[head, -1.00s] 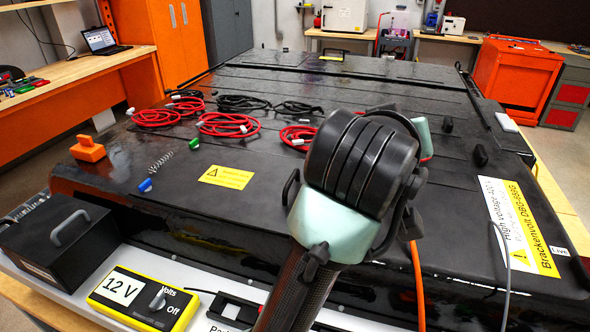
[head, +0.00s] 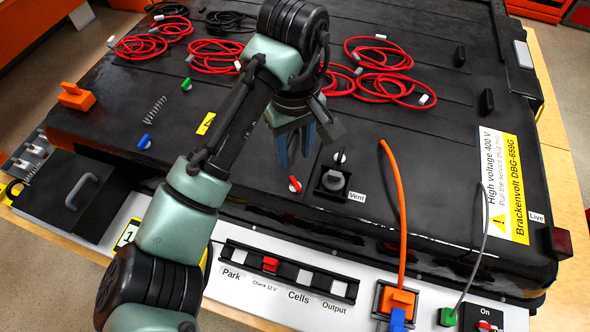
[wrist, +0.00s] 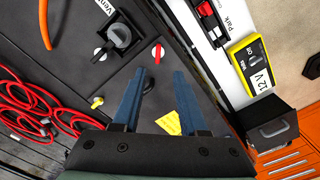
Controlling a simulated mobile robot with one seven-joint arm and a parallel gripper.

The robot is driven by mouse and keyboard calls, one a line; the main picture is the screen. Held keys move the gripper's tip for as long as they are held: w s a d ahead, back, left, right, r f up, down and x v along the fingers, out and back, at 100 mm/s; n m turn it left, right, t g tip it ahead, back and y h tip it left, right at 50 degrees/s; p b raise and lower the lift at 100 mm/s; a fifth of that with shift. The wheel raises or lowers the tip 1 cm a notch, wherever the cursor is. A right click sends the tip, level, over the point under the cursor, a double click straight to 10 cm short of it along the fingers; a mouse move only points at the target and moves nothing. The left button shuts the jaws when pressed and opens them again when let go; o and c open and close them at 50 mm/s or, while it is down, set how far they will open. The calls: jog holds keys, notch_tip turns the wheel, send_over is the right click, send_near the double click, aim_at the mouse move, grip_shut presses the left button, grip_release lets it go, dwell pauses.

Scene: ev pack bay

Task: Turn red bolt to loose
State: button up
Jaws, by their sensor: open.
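The red bolt (head: 295,184) stands on the black pack lid, to the left of the Vent fitting (head: 332,181). In the wrist view the red bolt (wrist: 158,52) shows just beyond the fingertips, near the gap between them. My gripper (head: 294,152) is open and empty, its two blue fingers pointing down above the lid. In the head view the bolt shows just below the fingers. It appears apart from them, and its exact height below them is hard to tell. In the wrist view my gripper (wrist: 156,76) has both fingers spread.
An orange cable (head: 393,200) rises to the right. Red cable coils (head: 385,75) lie farther back. A labelled switch panel (head: 290,270) runs along the front.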

aim_at(295, 182)
jog(key=f, duration=0.2)
jog(key=f+b, duration=0.1)
jog(key=f, duration=0.4)
jog(key=shift+w+d+f+b, duration=0.1)
jog(key=shift+w+f+b, duration=0.15)
jog(key=shift+f+b, duration=0.15)
jog(key=shift+s+f+p, duration=0.1)
jog(key=shift+f+p, duration=0.25)
jog(key=shift+f, duration=1.05)
grip_shut()
